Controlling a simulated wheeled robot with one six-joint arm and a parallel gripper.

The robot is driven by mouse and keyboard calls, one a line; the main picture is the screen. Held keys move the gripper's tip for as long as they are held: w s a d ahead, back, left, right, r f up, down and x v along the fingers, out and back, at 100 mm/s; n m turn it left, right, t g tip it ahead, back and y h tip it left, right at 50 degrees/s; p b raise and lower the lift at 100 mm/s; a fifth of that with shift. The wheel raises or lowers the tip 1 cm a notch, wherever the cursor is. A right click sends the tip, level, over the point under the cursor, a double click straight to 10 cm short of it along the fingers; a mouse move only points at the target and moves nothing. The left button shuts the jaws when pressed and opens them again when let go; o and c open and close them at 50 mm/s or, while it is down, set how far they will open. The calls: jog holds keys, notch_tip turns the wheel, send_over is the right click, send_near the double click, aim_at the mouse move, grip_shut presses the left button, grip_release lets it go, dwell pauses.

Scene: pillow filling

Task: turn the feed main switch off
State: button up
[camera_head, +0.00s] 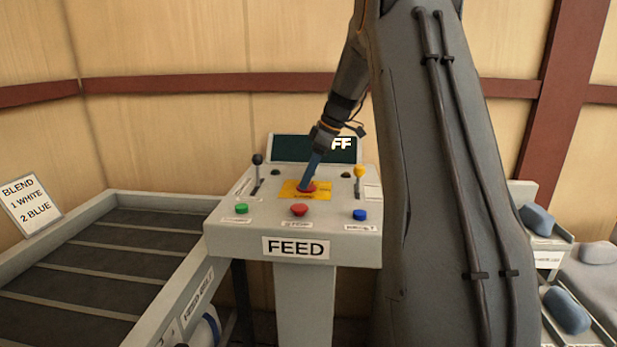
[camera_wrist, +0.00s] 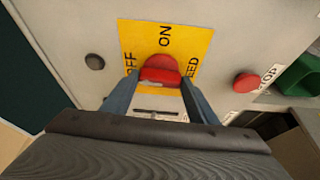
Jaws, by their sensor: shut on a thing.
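The feed main switch (camera_head: 313,189) is a red rotary handle on a yellow plate (camera_head: 290,190) on the FEED panel's top. In the wrist view the red handle (camera_wrist: 161,76) sits between my two blue-grey fingers, on the yellow plate (camera_wrist: 197,42). ON is printed above it, and letters reading as OFF are at the left. My gripper (camera_head: 310,186) reaches down from behind and is shut on the handle. I cannot tell exactly which way the handle points. A dark display (camera_head: 290,148) behind it shows "FF"; my gripper hides the part to the left.
The FEED panel (camera_head: 228,243) also carries a black lever (camera_head: 257,160), a yellow lever (camera_head: 359,172), and green (camera_head: 241,208), red (camera_head: 299,209) and blue (camera_head: 360,214) buttons near the front. A conveyor (camera_head: 90,260) lies left. Blue pillows (camera_head: 567,310) lie at right.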

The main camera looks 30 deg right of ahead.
jog(key=shift+d+n, duration=0.1)
jog(key=shift+n, duration=0.3)
jog(key=o, duration=1)
jog(key=shift+o, duration=0.2)
jog(key=b+v, duration=0.1)
jog(key=v, duration=0.7)
jog(key=shift+w+b, duration=0.15)
jog(key=shift+b, duration=0.2)
